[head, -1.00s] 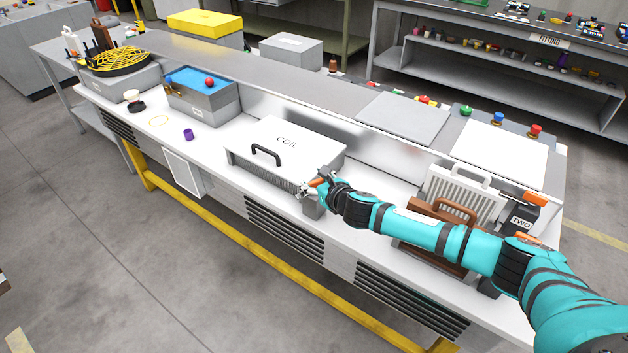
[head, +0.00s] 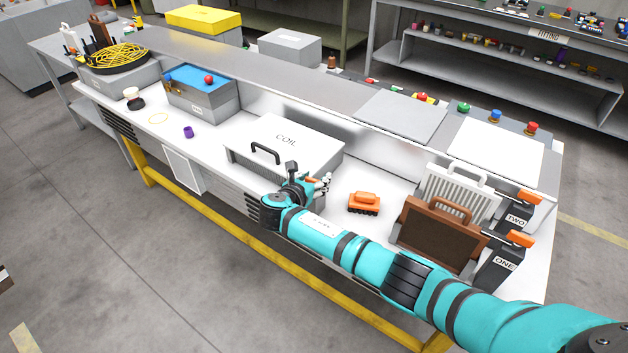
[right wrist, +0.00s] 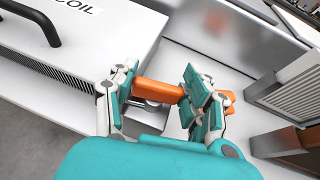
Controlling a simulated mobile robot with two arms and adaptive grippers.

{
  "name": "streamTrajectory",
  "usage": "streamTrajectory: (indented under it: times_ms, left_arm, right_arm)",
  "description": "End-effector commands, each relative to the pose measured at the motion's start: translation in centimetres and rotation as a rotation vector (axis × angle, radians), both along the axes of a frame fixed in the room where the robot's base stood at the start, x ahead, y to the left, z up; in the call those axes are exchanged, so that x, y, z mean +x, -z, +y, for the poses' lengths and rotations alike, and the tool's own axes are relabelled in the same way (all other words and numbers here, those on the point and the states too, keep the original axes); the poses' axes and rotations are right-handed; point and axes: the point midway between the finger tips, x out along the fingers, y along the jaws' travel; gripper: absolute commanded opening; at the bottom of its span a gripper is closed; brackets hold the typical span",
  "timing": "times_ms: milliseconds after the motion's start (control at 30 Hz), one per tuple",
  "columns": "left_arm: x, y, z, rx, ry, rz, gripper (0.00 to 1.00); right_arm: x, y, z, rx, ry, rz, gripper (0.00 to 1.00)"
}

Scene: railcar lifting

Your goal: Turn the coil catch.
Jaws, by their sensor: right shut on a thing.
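The white coil box (head: 300,143), lettered COIL, sits on the bench with a black handle (head: 265,153) on its lid. It also shows in the right wrist view (right wrist: 100,60). My right gripper (head: 322,185) is at the box's right front corner. In the right wrist view my right gripper (right wrist: 160,92) is shut on the orange lever of the coil catch (right wrist: 155,90), one finger at each end. A grey metal block (right wrist: 150,116) lies just below the lever. In the head view my gripper and wrist mostly hide the catch. My left gripper is not in view.
Further right stand a brown filter frame (head: 436,240), a white slatted frame (head: 460,190) and dark blocks marked ONE (head: 500,266) and TWO (head: 514,222).

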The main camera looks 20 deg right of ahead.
Motion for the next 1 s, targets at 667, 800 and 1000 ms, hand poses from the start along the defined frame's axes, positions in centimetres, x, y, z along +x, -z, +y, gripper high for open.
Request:
streamTrajectory:
  times_ms: [667, 800, 1000]
  left_arm:
    - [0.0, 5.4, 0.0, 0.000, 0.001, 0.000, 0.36]
    - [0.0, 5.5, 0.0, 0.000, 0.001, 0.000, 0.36]
    - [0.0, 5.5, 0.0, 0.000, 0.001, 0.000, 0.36]
  right_arm:
    - [0.0, 0.2, -0.1, 0.001, 0.390, -0.002, 0.16]
    - [-0.1, 0.1, -0.1, 0.000, 0.408, -0.001, 0.16]
    - [-0.1, 0.0, -0.1, 0.000, 0.414, -0.001, 0.16]
